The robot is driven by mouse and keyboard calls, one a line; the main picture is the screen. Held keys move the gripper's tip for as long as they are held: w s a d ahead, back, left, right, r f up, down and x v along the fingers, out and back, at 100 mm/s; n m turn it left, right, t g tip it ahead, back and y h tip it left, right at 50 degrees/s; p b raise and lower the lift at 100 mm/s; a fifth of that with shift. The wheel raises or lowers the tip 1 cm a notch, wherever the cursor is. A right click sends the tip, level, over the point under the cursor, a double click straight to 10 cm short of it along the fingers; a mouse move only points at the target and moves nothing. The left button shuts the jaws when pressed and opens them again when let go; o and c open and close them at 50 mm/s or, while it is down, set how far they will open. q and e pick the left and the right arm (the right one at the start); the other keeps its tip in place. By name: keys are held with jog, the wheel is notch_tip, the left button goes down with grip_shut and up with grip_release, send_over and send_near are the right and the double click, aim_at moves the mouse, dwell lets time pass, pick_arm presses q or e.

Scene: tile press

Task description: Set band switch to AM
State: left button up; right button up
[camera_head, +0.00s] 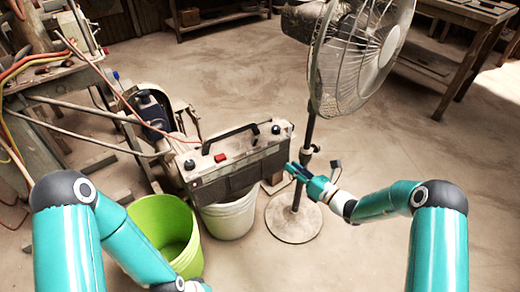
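A worn grey radio (235,170) with a black carry handle stands on a white bucket (232,218). Its top has dark knobs and a small red switch (220,157); I cannot read any band marking or tell which part is the band switch. My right gripper (290,170) is just off the radio's right end, pointing at it, with its arm coming in from the right. It is too small to tell whether its fingers are open or shut. My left arm bends down at the lower left, and its gripper is not in view.
A green bucket (168,232) stands left of the white one. A standing fan (355,60) on a round base (293,218) is close behind my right gripper. A cluttered bench with cables fills the left.

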aim_at(259, 146)
jog(key=b+x, duration=0.3)
jog(key=x, duration=1.3)
jog(key=shift+w+a, duration=0.15)
jog(key=shift+w, duration=0.2)
grip_shut()
